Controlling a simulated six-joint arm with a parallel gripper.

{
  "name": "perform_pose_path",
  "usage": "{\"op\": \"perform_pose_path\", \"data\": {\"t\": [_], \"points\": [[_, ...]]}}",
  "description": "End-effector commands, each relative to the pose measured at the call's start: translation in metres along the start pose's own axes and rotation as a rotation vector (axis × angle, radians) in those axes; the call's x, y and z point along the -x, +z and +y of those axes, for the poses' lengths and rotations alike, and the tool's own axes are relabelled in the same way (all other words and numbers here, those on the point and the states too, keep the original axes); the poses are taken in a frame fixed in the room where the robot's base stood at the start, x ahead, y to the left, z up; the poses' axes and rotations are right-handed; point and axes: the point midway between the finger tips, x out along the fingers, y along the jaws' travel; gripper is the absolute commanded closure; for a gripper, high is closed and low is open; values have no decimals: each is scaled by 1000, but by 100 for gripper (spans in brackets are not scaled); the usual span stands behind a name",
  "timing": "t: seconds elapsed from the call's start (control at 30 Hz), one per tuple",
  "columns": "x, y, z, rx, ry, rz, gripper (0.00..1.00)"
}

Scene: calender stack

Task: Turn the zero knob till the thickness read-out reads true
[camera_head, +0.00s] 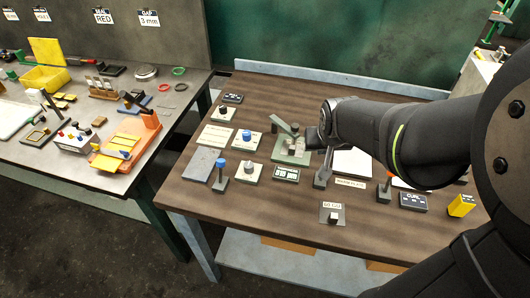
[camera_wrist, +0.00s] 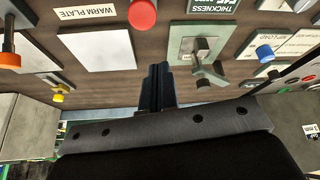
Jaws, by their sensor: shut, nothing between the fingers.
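The thickness read-out (camera_wrist: 212,8) is a green panel at the top edge of the wrist view, its figures cut off. It also shows in the head view (camera_head: 286,173), too small to read. Beside it, a green plate (camera_wrist: 182,52) carries a grey-and-dark knob-like piece (camera_wrist: 203,47) and a slanted bar. I cannot tell for sure which knob is the zero knob. My gripper (camera_wrist: 157,72) is shut and empty, to the left of the green plate in the wrist view. In the head view my gripper (camera_head: 314,139) is beside that plate, partly hidden by my arm.
A red-topped piece (camera_wrist: 142,14) stands close to my fingers. A white warm plate (camera_wrist: 97,49) lies to the left in the wrist view. Blue knobs (camera_head: 246,136) (camera_head: 224,164) stand on the bench's left. Bare wood (camera_head: 265,215) shows at the front left.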

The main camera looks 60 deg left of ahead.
Motion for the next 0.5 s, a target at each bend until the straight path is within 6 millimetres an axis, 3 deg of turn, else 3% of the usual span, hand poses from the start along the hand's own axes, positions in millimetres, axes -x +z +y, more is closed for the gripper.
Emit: {"op": "perform_pose_path", "data": {"t": [0.07, 0.17, 0.3, 0.5], "points": [[0, 0, 0, 0, 0, 0, 96], [1, -4, -5, -10, -4, -8, 76], [6, -22, -34, -90, -22, -77, 52], [34, -52, -113, -286, -18, -262, 52]]}}
